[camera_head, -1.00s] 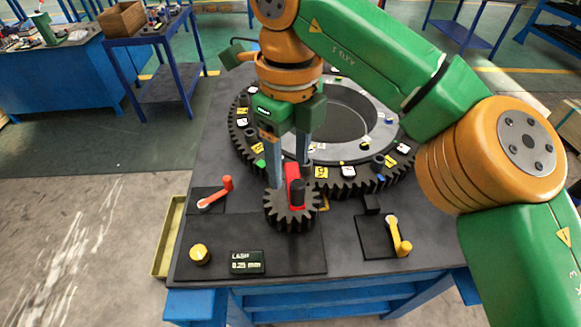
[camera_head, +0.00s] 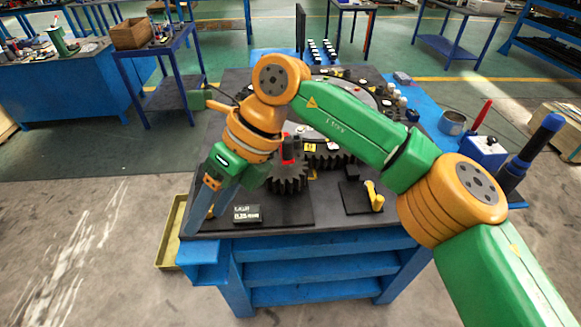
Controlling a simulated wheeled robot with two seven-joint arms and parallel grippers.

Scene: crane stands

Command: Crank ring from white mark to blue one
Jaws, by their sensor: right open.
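The dark toothed ring (camera_head: 334,160) lies on the bench, mostly hidden behind my right arm. Small yellow and white tags show on it; I cannot tell which are the white and blue marks. The small dark pinion gear (camera_head: 287,181) meshes at its front, with a red crank and dark handle (camera_head: 288,149) standing on it. My right gripper (camera_head: 207,222) is open, pointing down over the bench's front left, clear of the crank. Its fingers are around or in front of the yellow knob (camera_head: 211,211); I cannot tell if they touch. My left gripper is not in view.
A lash display (camera_head: 246,213) lies right of the gripper. A yellow lever (camera_head: 374,196) sits on a dark plate at the front right. A metal cup (camera_head: 452,123) and a blue-handled tool (camera_head: 535,145) stand at right.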

